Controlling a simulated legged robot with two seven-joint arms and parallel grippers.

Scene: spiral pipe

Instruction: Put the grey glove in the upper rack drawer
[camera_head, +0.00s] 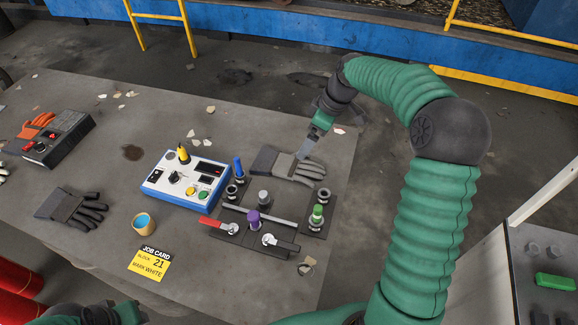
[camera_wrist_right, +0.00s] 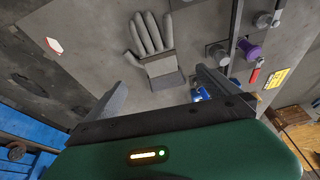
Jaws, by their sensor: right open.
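The grey glove (camera_head: 292,166) lies flat on the table behind the valve fittings, its dark cuff to the left and its fingers to the right. In the right wrist view the glove (camera_wrist_right: 152,42) lies ahead of the jaws, fingers pointing away and cuff nearest. My right gripper (camera_head: 308,148) hangs over the glove in the head view. In the wrist view its two fingers (camera_wrist_right: 162,92) are spread wide with nothing between them. Part of my left gripper (camera_head: 135,314) shows at the bottom left; its jaws are unclear. No rack drawer can be made out.
A blue-white control box (camera_head: 186,180) and valve fittings (camera_head: 265,222) stand near the glove. A dark glove (camera_head: 74,210), cup (camera_head: 143,223), yellow job card (camera_head: 149,263) and black box (camera_head: 52,136) lie left. A panel with a green block (camera_head: 555,282) stands right.

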